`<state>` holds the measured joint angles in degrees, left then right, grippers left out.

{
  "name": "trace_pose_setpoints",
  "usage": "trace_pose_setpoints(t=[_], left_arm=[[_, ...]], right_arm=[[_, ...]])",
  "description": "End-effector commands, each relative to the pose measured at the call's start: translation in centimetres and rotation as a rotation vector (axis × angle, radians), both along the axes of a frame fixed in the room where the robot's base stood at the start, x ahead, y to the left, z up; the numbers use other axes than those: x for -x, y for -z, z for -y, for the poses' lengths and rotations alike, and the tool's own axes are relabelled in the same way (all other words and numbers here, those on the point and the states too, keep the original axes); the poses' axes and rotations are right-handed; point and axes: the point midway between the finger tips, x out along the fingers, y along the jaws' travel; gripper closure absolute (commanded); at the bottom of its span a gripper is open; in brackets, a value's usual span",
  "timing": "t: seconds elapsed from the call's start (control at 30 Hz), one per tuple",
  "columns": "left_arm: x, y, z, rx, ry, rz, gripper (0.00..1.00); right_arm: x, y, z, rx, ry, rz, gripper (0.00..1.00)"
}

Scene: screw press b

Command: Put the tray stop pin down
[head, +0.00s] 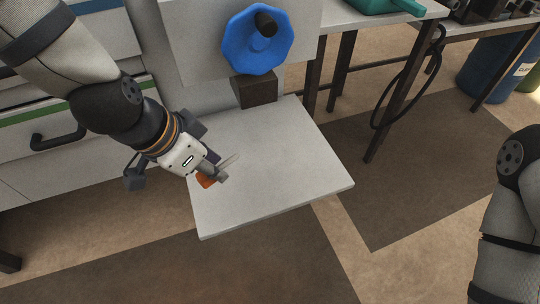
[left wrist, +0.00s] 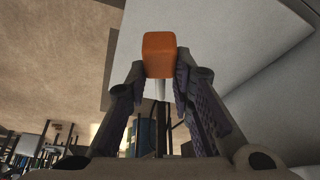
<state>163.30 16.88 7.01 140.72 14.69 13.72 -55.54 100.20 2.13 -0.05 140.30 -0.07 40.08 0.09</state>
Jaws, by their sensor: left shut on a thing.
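The tray stop pin has an orange head (head: 205,181) and a thin pale shaft. In the left wrist view its orange head (left wrist: 159,55) sits between the fingertips, with the pale shaft pointing back between the fingers. My left gripper (head: 217,172) is shut on the pin and is over the left part of the white tray board (head: 285,180). I cannot tell whether the pin touches the board. The fingers partly hide the pin in the head view. Of my right arm only links show at the right edge; its gripper is out of view.
A blue handwheel (head: 240,45) and a dark block (head: 257,91) stand at the board's back edge. Drawers (head: 60,150) with a black handle are at left. A table with dark legs (head: 388,120) and a blue barrel (head: 495,65) are at right. Most of the board is bare.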

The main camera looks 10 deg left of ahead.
Motion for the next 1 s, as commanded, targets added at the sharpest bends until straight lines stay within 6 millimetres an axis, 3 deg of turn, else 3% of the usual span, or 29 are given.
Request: trace_pose_setpoints(t=[0.03,0.2,0.3,0.4,0.57,0.73,1.0], left_arm=[[-1.2,2.3,0.7,-0.005,0.002,-0.022,1.0],[-5.9,4.7,3.6,-0.001,0.002,-0.02,1.0],[-7.4,7.2,4.4,0.0,0.001,-0.023,1.0],[-8.5,8.4,5.1,0.0,0.0,-0.018,1.0],[-9.6,9.5,5.6,-0.001,0.0,-0.015,1.0],[-9.7,12.7,5.7,0.001,-0.002,-0.018,1.0],[-9.8,12.6,5.7,-0.001,0.0,-0.011,1.0]], right_arm=[[1.1,1.1,0.0,0.0,-0.001,-0.037,0.56],[2.1,2.2,0.0,0.0,-0.002,-0.069,0.56],[2.8,3.1,0.0,0.001,-0.003,-0.091,0.56],[3.1,3.5,0.0,0.0,-0.003,-0.101,0.56],[3.3,3.7,0.0,0.001,-0.004,-0.108,0.56],[4.0,4.6,0.1,0.001,-0.005,-0.129,0.56],[3.9,4.5,0.1,0.001,-0.005,-0.126,0.56]])
